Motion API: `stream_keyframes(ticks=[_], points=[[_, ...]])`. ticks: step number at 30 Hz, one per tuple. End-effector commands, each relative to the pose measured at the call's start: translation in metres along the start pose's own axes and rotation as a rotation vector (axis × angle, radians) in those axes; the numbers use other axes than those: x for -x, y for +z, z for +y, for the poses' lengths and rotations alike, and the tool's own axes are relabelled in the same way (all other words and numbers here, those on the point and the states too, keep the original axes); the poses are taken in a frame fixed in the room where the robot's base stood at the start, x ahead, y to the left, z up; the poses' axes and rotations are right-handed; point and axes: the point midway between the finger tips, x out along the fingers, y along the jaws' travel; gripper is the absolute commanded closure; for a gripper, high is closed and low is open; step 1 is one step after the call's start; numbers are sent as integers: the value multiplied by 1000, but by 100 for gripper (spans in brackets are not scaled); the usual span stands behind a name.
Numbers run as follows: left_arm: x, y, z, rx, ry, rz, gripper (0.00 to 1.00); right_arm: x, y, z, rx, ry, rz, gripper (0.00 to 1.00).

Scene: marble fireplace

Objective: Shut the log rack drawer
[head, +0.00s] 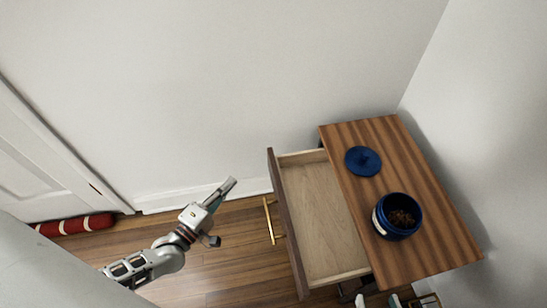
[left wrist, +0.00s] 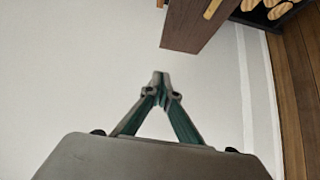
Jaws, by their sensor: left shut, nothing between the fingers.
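The log rack drawer (head: 318,215) is pulled well out to the left of the wooden cabinet, and its inside looks empty. Its dark front panel (head: 287,225) carries a brass handle (head: 270,219) on the left face. My left gripper (head: 230,185) is shut and empty, to the left of the drawer front and apart from it. In the left wrist view the shut fingertips (left wrist: 160,76) point toward the brown drawer front (left wrist: 192,24), with a gap between. Cut logs (left wrist: 254,5) show in the rack at the top right. My right gripper is not seen.
The wooden cabinet top (head: 400,160) holds a blue lid (head: 362,160) and an open blue jar (head: 397,215) with brown contents. Wood floor (head: 225,265) left of the drawer is clear; a white wall stands behind.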

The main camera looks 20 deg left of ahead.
Motion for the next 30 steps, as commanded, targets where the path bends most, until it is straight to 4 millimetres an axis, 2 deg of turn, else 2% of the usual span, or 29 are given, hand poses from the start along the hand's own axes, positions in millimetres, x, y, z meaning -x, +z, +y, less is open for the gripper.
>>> stream_keyframes(ticks=[1, 8, 21, 24, 30], points=[[0, -3, -6, 20, 0, 6, 100, -1, 3, -1, -4, -2, -4, 60], [-24, -7, 0, 32, 14, 12, 100, -1, -3, -2, -11, -4, 9, 60], [-106, -7, -2, 31, 9, 11, 100, -3, -3, -9, -53, -15, 20, 60], [-116, 7, -1, 33, 9, 11, 100, -3, -12, -10, -63, -17, 40, 60], [-128, 19, 0, 29, 9, 10, 100, -5, -21, -12, -73, -22, 60, 60]])
